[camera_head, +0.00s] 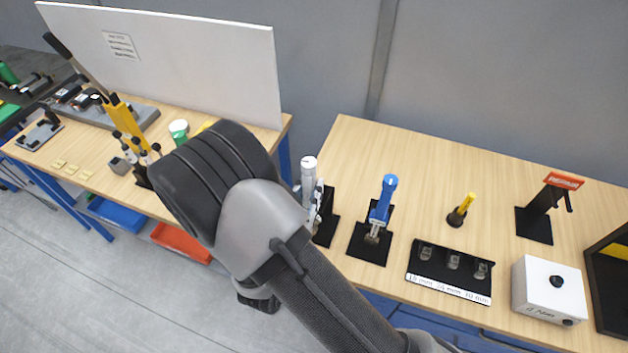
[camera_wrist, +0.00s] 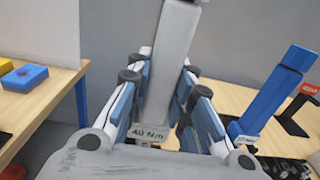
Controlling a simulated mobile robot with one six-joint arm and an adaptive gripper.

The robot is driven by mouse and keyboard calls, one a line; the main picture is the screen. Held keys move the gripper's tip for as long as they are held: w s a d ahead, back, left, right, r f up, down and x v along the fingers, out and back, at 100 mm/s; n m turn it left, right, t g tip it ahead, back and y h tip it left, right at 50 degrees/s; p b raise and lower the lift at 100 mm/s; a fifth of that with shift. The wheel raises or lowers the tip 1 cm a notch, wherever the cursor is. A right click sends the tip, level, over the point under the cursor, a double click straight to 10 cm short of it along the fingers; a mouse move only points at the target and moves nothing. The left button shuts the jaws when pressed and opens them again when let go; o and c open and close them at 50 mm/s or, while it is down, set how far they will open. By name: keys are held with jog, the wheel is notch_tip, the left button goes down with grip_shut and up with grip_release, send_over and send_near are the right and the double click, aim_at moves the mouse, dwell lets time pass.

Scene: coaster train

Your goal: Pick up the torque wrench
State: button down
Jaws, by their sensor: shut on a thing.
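A grey torque wrench (camera_head: 309,168) stands upright at the left of the right-hand bench, over a black stand (camera_head: 326,232). My gripper (camera_head: 317,203) is around it, partly hidden by my arm. In the wrist view my gripper (camera_wrist: 160,85) is shut on the grey wrench (camera_wrist: 172,60), whose shaft runs between the two fingers.
To the right are a yellow-handled tool (camera_head: 462,209), a labelled black tray (camera_head: 449,271), a white box (camera_head: 548,290) and a black stand with a red sign (camera_head: 540,212). A left bench (camera_head: 96,182) holds more tools and a white panel (camera_head: 170,55).

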jog(key=v, duration=1.3)
jog(key=shift+s+r, duration=0.15)
jog(key=shift+s, duration=0.15)
jog(key=c, duration=1.9)
grip_release()
jog(key=shift+c, duration=0.2)
grip_shut()
